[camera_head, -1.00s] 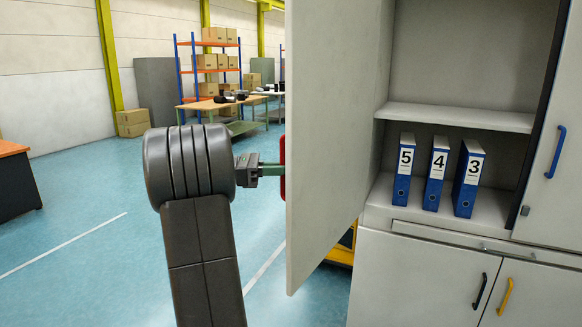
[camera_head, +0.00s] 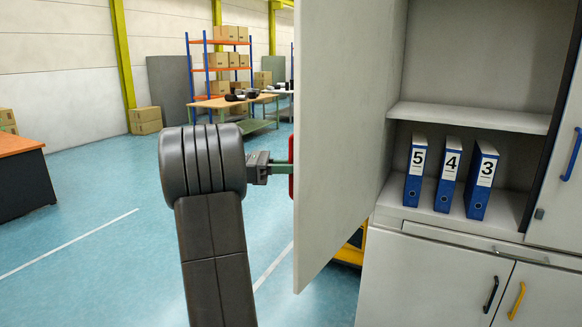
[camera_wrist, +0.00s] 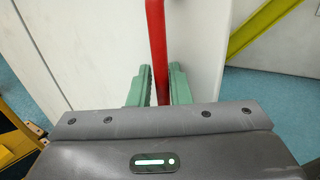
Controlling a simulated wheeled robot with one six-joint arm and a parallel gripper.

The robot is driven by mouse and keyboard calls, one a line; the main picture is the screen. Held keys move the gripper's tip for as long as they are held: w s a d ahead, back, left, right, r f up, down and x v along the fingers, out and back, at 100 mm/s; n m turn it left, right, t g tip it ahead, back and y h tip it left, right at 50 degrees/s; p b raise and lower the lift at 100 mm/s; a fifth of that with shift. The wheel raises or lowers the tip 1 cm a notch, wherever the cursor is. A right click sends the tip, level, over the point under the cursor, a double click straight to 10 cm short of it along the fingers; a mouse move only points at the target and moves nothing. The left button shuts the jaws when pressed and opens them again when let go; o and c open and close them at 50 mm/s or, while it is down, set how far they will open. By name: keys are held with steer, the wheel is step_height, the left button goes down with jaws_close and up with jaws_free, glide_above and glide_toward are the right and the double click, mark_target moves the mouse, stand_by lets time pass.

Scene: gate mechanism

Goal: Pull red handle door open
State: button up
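The red handle (camera_head: 291,168) is on the outer face of the light grey cabinet door (camera_head: 340,130). The door stands swung wide open, and the shelves behind it show. In the head view the door's edge hides most of the handle. In the wrist view the red handle (camera_wrist: 157,45) runs down between the two green fingers of my gripper (camera_wrist: 160,84). The fingers lie close on both sides of it and look shut on it. In the head view my gripper (camera_head: 284,169) reaches the handle from the left.
Blue binders (camera_head: 449,174) marked 5, 4 and 3 stand on the cabinet shelf. Other doors with blue, black and yellow handles are at the right. A yellow object (camera_head: 352,247) shows behind the open door. Free blue floor (camera_head: 100,220) lies left of my arm.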

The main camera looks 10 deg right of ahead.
steer(key=shift+a, duration=0.1)
steer(key=b+v, duration=0.1)
steer(key=v, duration=0.6)
steer(key=shift+a, duration=0.1)
steer(key=p+x, duration=0.1)
steer(key=x, duration=0.6)
steer(key=shift+s+d, duration=0.25)
steer(key=shift+d, duration=0.1)
steer(key=shift+a+f, duration=0.1)
steer(key=shift+f, duration=0.05)
